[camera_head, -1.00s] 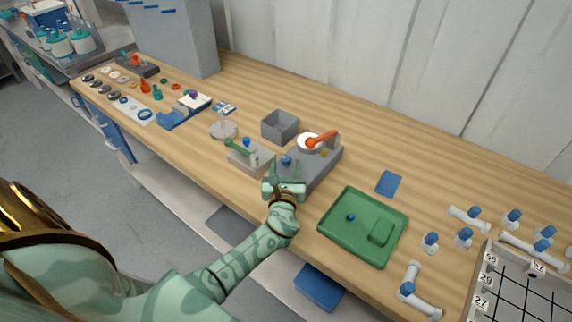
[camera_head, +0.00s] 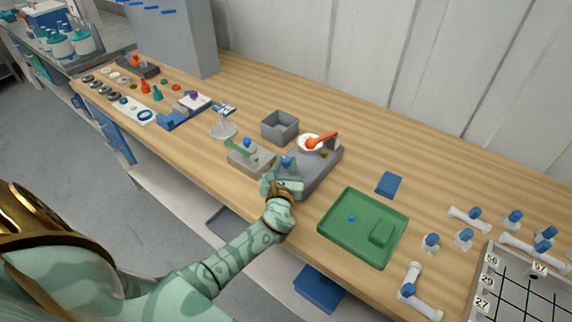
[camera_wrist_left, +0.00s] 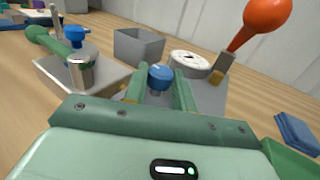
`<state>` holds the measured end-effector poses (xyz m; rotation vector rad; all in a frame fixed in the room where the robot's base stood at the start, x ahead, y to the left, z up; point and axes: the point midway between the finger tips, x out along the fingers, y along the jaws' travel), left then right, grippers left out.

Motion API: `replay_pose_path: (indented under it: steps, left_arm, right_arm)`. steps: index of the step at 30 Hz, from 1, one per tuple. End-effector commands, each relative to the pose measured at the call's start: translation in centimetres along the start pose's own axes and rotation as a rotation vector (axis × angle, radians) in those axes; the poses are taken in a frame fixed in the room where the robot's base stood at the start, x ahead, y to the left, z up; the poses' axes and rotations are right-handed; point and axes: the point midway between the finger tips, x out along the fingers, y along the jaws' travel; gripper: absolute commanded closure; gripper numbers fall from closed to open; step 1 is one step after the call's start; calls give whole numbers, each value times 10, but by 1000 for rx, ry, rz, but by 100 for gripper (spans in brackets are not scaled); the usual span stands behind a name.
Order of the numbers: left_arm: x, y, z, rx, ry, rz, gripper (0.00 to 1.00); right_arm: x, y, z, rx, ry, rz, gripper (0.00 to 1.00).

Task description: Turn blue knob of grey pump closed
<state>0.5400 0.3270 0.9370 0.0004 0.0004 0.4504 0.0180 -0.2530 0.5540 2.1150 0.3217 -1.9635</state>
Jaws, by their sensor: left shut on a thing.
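The grey pump (camera_head: 322,174) stands mid-bench, with a white disc (camera_head: 309,143) and an orange-handled lever (camera_head: 322,138) on top. Its small blue knob (camera_head: 287,161) is at the near left end. In the left wrist view the blue knob (camera_wrist_left: 160,76) sits between the two green fingers. My left gripper (camera_head: 284,168) is shut on the blue knob; it also shows in the left wrist view (camera_wrist_left: 160,84). The knob's lower part is hidden by the hand. My right gripper is not in view.
Close on the left stands a grey block (camera_head: 243,160) with a green lever and another blue knob (camera_head: 247,143). A grey open box (camera_head: 280,127) is behind. A green tray (camera_head: 336,237) and a blue pad (camera_head: 389,184) lie to the right.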

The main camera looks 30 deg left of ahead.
Motion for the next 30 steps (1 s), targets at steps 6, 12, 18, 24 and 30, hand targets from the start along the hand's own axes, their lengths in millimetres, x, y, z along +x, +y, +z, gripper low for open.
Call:
replay_pose_path:
  steps: [6,12,18,24,30]
  left_arm:
    - [0,3,-2,6,-1,-141,96]
    - [1,6,-7,8,1,-314,96]
    - [2,7,-11,7,4,-479,96]
    - [3,8,-12,6,6,-609,96]
    - [3,9,-9,5,6,-692,96]
  right_arm:
    - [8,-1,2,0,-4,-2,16]
    - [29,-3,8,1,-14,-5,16]
    - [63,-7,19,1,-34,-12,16]
    - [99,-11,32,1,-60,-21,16]
    - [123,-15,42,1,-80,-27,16]
